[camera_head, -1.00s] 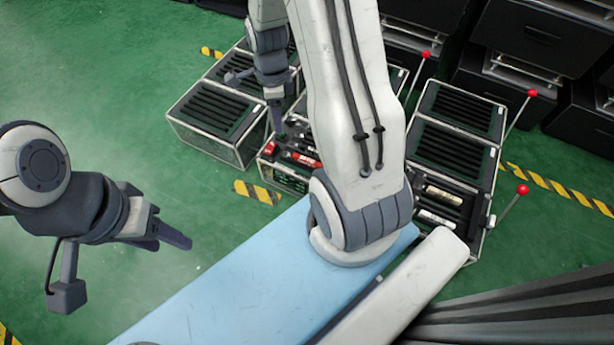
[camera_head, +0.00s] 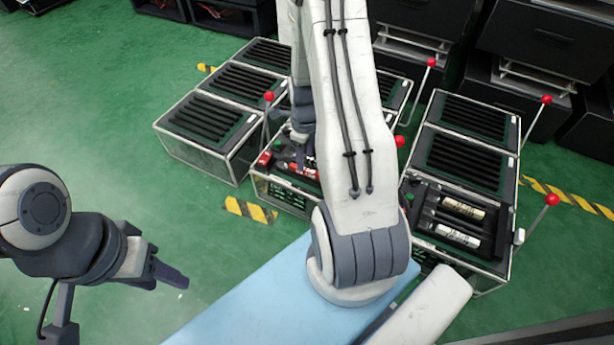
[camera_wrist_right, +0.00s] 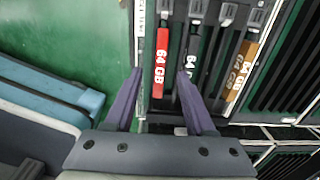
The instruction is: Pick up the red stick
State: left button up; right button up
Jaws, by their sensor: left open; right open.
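The red stick (camera_wrist_right: 161,62), marked "64 GB", stands in a slotted black fixture in the right wrist view. In the head view, a red stick (camera_head: 303,172) shows in the middle front fixture, partly covered by my right arm. My right gripper (camera_wrist_right: 159,82) is open. Its two fingers lie on either side of the red stick's lower end in the wrist view; contact cannot be told. In the head view, it is largely hidden behind my arm. My left gripper (camera_head: 178,274) is open and empty over the green floor at the left.
A black stick (camera_wrist_right: 192,55) and a brown stick (camera_wrist_right: 241,70) stand beside the red one. Red-knobbed levers (camera_head: 551,199) rise beside the fixtures. A right-hand fixture (camera_head: 462,165) holds pale sticks. Open green floor lies at the left.

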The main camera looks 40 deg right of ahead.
aim_at(306, 170)
notch_tip(306, 170, down, 5)
jog(key=b, duration=0.4)
jog(key=shift+s, duration=0.15)
jog(key=shift+r, duration=0.15)
jog(key=shift+f, duration=0.25)
jog(key=shift+c, duration=0.3)
grip_shut()
